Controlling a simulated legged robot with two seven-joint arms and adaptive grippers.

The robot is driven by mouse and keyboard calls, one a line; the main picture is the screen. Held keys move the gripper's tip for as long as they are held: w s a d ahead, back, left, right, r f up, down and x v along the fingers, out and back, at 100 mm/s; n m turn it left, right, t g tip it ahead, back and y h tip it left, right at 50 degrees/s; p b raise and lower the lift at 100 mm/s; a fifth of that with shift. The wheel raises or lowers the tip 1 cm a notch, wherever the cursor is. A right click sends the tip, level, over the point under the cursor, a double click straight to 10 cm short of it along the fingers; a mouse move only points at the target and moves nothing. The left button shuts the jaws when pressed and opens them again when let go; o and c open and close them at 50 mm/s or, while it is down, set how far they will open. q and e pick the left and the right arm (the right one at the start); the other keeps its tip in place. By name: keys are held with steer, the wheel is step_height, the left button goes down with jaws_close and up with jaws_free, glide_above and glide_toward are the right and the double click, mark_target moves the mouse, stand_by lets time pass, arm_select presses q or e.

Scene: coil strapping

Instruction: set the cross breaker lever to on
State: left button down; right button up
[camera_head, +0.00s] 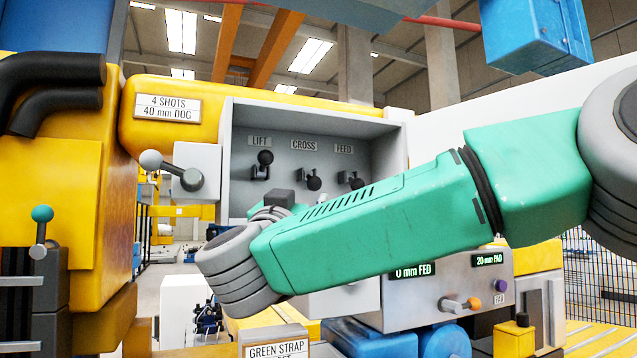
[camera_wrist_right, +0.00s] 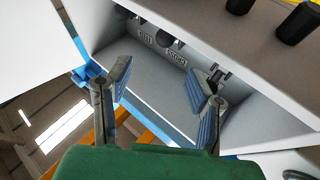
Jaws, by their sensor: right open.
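The cross breaker lever (camera_head: 314,183) is a dark lever with a round knob, below the CROSS label (camera_head: 304,146) on the back wall of a grey open-fronted box. Its knob sits low, lower than the lift lever's. My right gripper (camera_wrist_right: 158,70) is open and empty in the right wrist view, with its two fingers apart and pointing into the box. Labels and dark levers show beyond the fingertips there, and no finger visibly touches a lever. In the head view my right wrist hides most of the gripper, below the levers. My left gripper is out of view.
The lift lever (camera_head: 264,160) stands left of the cross lever and the feed lever (camera_head: 353,181) right of it. The box's side walls and floor bound the space around them. A grey-knobbed handle (camera_head: 180,175) sticks out left of the box.

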mark_target(310, 186)
steer(key=p+x, duration=0.1)
steer(key=x, duration=0.2)
steer(key=a+p+x, duration=0.1)
steer(key=x, duration=0.1)
steer(key=shift+w+r, duration=0.25)
steer(key=shift+w, duration=0.3)
steer(key=shift+w+d+r+p, duration=0.25)
steer(key=shift+d+r+p, duration=0.1)
steer(key=shift+r, duration=0.1)
steer(key=shift+w+d+r+p, duration=0.25)
steer(key=shift+d+r, duration=0.05)
steer(key=shift+r, duration=0.2)
steer(key=w, duration=0.3)
steer(key=w+d, duration=0.1)
steer(key=shift+w+d+f+p, duration=0.1)
steer(key=shift+w+f+p, duration=0.2)
steer(key=shift+p, duration=0.1)
steer(key=shift+s+a+r, duration=0.25)
steer(key=shift+s, duration=0.1)
steer(key=shift+a, duration=0.15)
steer(key=shift+c, duration=0.8)
steer(key=c, duration=0.7)
jaws_close()
steer(key=shift+d, duration=0.2)
